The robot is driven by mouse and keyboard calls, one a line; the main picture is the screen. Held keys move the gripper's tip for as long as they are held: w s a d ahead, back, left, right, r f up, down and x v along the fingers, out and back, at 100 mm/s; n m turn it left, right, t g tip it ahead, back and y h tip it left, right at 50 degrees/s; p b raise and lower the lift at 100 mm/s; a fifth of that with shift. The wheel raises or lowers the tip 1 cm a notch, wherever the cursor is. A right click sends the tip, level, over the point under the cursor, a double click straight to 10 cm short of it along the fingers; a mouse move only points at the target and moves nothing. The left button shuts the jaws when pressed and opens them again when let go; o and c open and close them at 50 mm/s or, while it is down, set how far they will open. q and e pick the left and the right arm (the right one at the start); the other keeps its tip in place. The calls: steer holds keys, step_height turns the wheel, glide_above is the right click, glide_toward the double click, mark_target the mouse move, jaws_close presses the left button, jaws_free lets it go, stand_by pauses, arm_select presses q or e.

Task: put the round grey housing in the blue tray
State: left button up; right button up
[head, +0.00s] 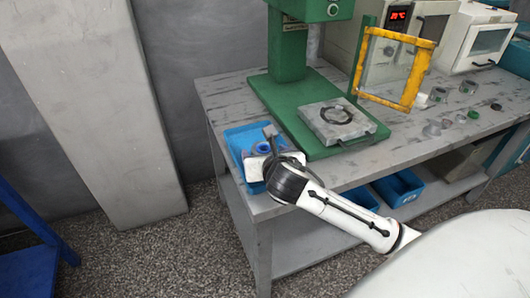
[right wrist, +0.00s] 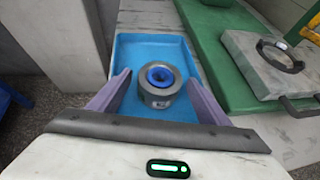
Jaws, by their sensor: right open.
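The blue tray (head: 236,138) sits at the left end of the bench, beside the green press base. In the right wrist view the tray (right wrist: 133,48) fills the area ahead of my fingers. The round grey housing (right wrist: 160,92), with a blue ring in its top, appears upright inside the tray. My right gripper (right wrist: 159,77) is open, one finger on each side of the housing with a visible gap on both sides. In the head view the gripper (head: 268,142) is over the tray and partly hides the housing; the blue ring (head: 262,147) shows. My left gripper is not in view.
A green press (head: 290,75) with a grey plate (head: 336,121) stands right of the tray. A yellow frame (head: 408,95) stands behind it. Small metal parts (head: 447,122) lie at the right. Blue bins (head: 398,188) sit on the lower shelf.

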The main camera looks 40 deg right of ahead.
steer(key=shift+s+r, duration=0.15)
steer(key=shift+r, duration=0.1)
steer(key=p+v, duration=0.1)
steer(key=v, duration=1)
steer(key=shift+s, duration=0.3)
steer(key=shift+a, duration=0.15)
